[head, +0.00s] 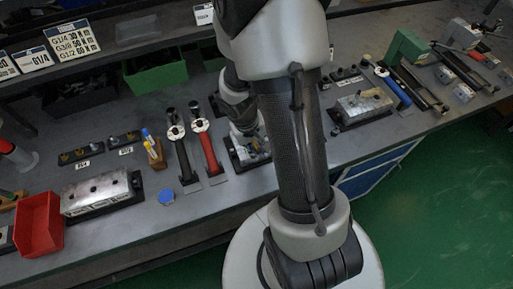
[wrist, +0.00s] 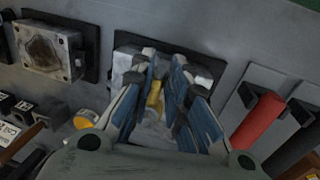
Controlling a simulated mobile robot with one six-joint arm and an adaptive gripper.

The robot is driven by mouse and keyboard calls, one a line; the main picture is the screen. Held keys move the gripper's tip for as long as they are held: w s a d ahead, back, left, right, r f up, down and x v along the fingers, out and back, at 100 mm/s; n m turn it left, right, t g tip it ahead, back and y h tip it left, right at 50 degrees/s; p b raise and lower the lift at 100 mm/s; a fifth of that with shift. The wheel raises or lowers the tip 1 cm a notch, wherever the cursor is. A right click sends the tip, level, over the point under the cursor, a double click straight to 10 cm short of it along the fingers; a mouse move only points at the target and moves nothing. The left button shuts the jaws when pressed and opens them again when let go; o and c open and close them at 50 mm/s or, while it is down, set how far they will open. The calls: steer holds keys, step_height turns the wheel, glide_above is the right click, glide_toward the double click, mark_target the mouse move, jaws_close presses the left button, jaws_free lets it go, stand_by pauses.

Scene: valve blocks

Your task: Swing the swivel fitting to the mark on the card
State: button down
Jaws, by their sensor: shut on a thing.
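My gripper (wrist: 164,62) is shut on the brass-coloured swivel fitting (wrist: 153,93), which shows between its blue and black fingers in the wrist view. The fitting sits at a pale metal valve block (wrist: 122,63) on a dark base plate, and the fingers cover much of both. In the head view the same valve block (head: 258,145) shows beside my arm, below my gripper (head: 246,125). The fitting itself cannot be made out there. I cannot tell which card bears the mark, and no mark is readable.
Red-handled (head: 209,150) and black-handled (head: 184,158) tools lie left of the block. A blue cap (head: 166,197), a red bin (head: 39,224) and a larger metal block (head: 97,194) stand further left. Lettered cards (head: 72,40) and a green bin (head: 156,77) are behind.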

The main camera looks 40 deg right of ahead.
steer(key=c, duration=1.6)
jaws_free()
steer(key=shift+c, duration=0.2)
step_height(320, 180, up, 12)
steer(key=a, duration=0.2)
steer(key=shift+w+a, duration=0.15)
steer(key=shift+w, duration=0.2)
steer(key=shift+f, duration=0.1)
